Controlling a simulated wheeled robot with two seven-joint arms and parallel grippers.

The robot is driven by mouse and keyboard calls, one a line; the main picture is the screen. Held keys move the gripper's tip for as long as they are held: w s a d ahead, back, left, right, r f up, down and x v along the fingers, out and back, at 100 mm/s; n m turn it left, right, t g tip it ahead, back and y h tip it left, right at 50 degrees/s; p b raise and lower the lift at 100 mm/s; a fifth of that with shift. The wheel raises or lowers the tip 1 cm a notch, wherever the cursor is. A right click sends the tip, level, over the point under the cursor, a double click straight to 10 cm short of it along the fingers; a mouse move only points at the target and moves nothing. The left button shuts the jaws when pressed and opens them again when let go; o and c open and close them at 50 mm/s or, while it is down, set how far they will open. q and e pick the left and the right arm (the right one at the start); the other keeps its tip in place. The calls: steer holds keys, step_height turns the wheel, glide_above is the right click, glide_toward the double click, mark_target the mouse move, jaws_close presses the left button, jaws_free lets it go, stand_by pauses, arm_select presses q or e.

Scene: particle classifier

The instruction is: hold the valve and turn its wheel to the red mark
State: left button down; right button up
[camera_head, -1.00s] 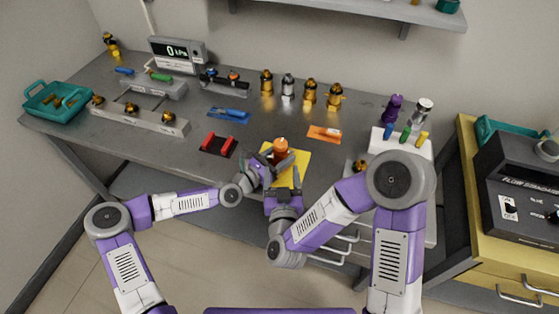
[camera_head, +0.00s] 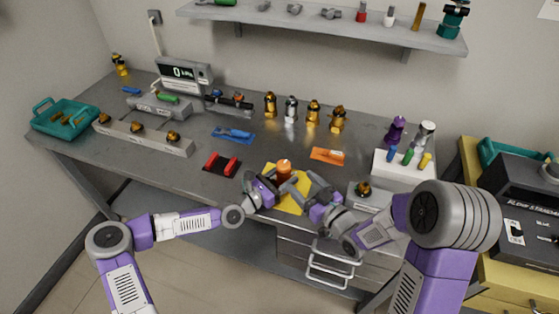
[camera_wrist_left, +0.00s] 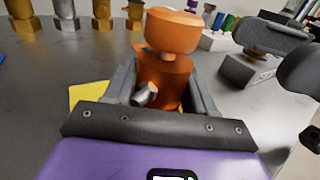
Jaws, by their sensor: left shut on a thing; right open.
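The orange valve (camera_head: 284,171) stands upright on the yellow mat (camera_head: 299,198) near the table's front edge. In the left wrist view the valve's orange wheel (camera_wrist_left: 172,31) sits on top of its body (camera_wrist_left: 172,80), and a silver fitting (camera_wrist_left: 146,94) sticks out toward my gripper. My left gripper (camera_head: 272,182) is shut on the valve body, one finger on each side, below the wheel. My right gripper (camera_head: 310,184) is open just right of the valve, apart from it; part of it also shows at the right of the left wrist view. I cannot make out the red mark.
A red holder (camera_head: 222,165), a blue tray (camera_head: 234,134) and an orange tray (camera_head: 327,156) lie behind the mat. Several brass and silver valves (camera_head: 312,114) stand farther back. A white block (camera_head: 403,167) with tools and a grey block (camera_head: 366,204) stand at right.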

mark_target(282, 161)
steer(key=x, duration=1.1)
steer(key=shift+w+a, duration=0.15)
steer(key=shift+a, duration=0.1)
steer(key=c, duration=1)
arm_select(q)
steer(key=shift+f, duration=0.1)
arm_select(e)
steer(key=shift+o, duration=0.2)
steer(key=shift+w+d+r+m+t+h, duration=0.1)
steer(key=shift+d+m+t+h, duration=0.1)
steer(key=shift+m+t+h, duration=0.85)
steer(key=shift+w+d+m+t+h, duration=0.15)
steer(key=shift+m+t+h, duration=0.3)
steer(key=shift+m+h, duration=1.2)
steer(key=shift+n+h, duration=0.3)
steer(key=shift+h, duration=0.2)
steer(key=shift+s, duration=0.1)
steer(key=o, duration=1)
steer(key=shift+c, duration=0.2)
steer(key=shift+s+d, duration=0.1)
steer(key=v, duration=1.2)
